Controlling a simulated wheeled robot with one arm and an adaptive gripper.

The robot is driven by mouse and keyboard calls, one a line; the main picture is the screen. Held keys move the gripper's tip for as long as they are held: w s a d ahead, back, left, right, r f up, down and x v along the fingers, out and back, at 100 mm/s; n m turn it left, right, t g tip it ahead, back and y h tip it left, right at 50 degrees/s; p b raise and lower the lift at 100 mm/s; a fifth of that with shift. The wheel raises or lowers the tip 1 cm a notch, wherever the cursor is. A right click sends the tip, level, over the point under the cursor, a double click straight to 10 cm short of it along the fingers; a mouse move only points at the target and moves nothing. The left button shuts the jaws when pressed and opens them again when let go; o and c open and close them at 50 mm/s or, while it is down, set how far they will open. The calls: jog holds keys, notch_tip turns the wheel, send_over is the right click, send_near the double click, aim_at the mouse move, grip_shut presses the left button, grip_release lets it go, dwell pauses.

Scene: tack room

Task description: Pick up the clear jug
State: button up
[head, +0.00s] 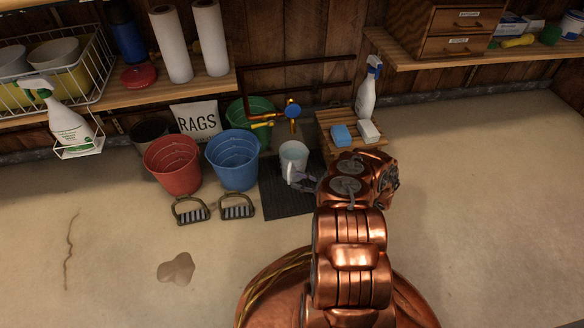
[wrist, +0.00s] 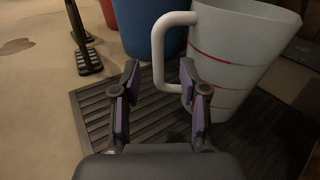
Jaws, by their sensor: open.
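The clear jug (head: 293,158) stands upright on a dark slatted mat (head: 285,204) under a brass tap. In the wrist view the jug (wrist: 245,45) is a translucent whitish vessel with red lines, and its handle (wrist: 158,50) faces left. My gripper (head: 299,181) is at the near side of the jug in the head view. In the wrist view my gripper (wrist: 158,78) is open, with its two fingers on either side of the lower part of the handle. Nothing is held, and I cannot tell whether a finger touches the handle.
A blue bucket (head: 233,160) and a red bucket (head: 173,165) stand left of the jug, with two stirrups (head: 237,206) in front. A green bucket (head: 250,112) and the tap (head: 292,112) are behind. A small wooden stand (head: 335,125) is to the right. The floor at left is mostly clear.

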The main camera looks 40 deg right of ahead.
aim_at(289, 183)
jog(key=b+x, duration=0.2)
jog(key=x, duration=0.1)
jog(key=shift+w+a+f, duration=0.2)
jog(key=shift+a+f, duration=0.05)
jog(key=shift+f, duration=0.1)
jog(key=shift+w+a+r, duration=0.1)
jog(key=shift+w+a, duration=0.15)
jog(key=shift+w, duration=0.2)
grip_shut()
